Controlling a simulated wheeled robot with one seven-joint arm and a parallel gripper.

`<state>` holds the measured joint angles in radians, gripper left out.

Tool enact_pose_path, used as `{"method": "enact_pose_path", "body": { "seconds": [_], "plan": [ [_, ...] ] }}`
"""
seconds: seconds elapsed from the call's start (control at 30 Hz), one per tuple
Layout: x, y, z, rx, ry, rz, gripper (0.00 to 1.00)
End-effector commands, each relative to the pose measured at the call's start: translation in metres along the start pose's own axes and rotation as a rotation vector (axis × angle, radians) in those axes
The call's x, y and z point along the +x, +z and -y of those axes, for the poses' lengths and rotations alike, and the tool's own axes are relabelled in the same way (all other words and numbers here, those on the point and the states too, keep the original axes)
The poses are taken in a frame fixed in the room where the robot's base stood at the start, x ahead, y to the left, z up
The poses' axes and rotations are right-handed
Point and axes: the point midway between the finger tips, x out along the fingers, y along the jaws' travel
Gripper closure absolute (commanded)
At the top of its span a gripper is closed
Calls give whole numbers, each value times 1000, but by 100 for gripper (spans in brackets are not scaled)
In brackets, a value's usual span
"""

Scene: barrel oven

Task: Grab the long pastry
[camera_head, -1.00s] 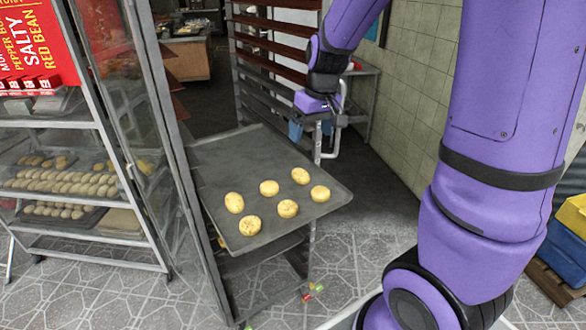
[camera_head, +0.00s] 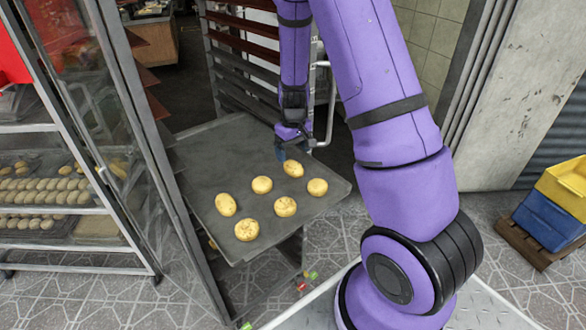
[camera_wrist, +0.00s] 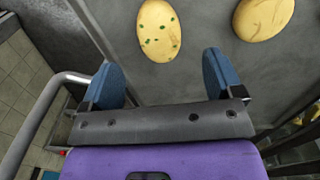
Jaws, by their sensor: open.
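Several golden pastries lie spread out on a grey tray (camera_head: 195,160) in the head view. Most look round; the one at the left (camera_head: 225,204) looks slightly oval. My gripper (camera_head: 281,155) is over the tray's far right part, close to the farthest pastry (camera_head: 293,168). In the wrist view my gripper's blue fingers (camera_wrist: 160,70) are apart with nothing between them. An oval pastry with green bits (camera_wrist: 159,32) lies just beyond the fingertips. A second plain pastry (camera_wrist: 262,18) lies to its right. I cannot tell for certain which pastry is the long one.
The tray sticks out of a tall metal rack (camera_head: 150,150) with a clear side panel. A shelf of small buns (camera_head: 50,190) stands at the left. A metal rail (camera_wrist: 45,115) runs close beside my gripper. Yellow and blue crates (camera_head: 552,205) are at the right.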

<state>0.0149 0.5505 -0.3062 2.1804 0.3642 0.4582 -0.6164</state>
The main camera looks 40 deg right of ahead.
Motion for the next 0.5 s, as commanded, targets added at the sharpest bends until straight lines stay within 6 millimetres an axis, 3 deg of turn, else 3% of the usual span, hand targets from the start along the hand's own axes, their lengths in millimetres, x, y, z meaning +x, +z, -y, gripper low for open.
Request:
{"method": "enact_pose_path", "body": {
  "seconds": [0.27,0.5],
  "plan": [
    [20,0,0,0,-1,2,14],
    [52,-1,-1,0,0,2,14]
  ]
}}
